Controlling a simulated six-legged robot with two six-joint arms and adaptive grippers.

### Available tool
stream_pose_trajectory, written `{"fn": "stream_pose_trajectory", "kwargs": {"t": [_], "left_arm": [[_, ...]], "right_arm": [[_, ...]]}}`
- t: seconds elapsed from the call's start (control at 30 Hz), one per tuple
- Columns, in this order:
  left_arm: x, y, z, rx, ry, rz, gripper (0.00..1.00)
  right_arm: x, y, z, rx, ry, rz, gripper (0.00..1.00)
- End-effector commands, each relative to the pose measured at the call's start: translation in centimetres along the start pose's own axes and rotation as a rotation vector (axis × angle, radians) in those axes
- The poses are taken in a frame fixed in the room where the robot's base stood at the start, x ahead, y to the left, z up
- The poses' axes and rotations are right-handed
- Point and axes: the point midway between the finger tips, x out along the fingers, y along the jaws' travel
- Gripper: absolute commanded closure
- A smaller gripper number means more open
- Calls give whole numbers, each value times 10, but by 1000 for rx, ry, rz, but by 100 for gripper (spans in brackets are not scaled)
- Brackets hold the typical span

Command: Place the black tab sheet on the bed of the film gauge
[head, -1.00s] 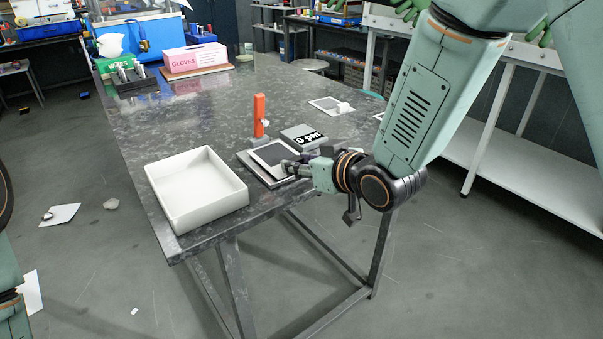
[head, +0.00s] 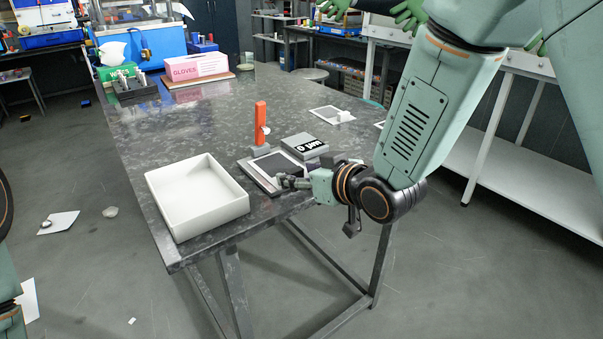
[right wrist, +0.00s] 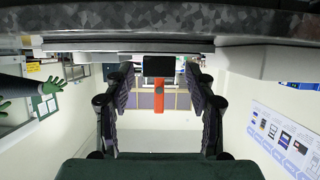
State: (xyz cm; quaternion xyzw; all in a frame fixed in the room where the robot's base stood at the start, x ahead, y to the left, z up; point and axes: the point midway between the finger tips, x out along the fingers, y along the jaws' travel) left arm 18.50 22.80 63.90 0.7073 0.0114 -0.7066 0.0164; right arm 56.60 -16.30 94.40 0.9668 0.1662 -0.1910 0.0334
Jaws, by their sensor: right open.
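The black tab sheet (head: 277,162) lies on the bed (head: 258,181) of the film gauge in the head view and looks flat there. The gauge has an orange post (head: 260,122) behind the bed and a grey "0 µm" readout (head: 304,146) at its right. My right gripper (head: 285,181) is at the bed's near right edge, open, close beside the sheet; whether it touches is too small to tell. In the upside-down right wrist view the open fingers (right wrist: 160,112) have an empty gap between them, with the orange post (right wrist: 158,97) beyond. My left gripper is not in view.
An empty white tray (head: 207,221) stands left of the gauge near the table's front edge. A pink gloves box (head: 197,67) and a dark rack (head: 135,90) stand at the back left. The table's middle is clear.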

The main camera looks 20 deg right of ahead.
Motion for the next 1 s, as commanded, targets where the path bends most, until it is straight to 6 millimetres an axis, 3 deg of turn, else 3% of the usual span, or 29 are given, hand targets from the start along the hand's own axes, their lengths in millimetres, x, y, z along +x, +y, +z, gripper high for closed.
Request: {"fn": "stream_pose_trajectory", "kwargs": {"t": [0.17,0.5,0.77,1.0], "left_arm": [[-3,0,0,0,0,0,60],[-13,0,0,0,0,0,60],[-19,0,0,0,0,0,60],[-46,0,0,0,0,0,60]], "right_arm": [[-4,0,-5,1,0,1,44],[-62,0,-5,8,1,1,44],[-93,0,-5,8,2,-1,44],[-98,0,-7,1,-3,-6,44]]}}
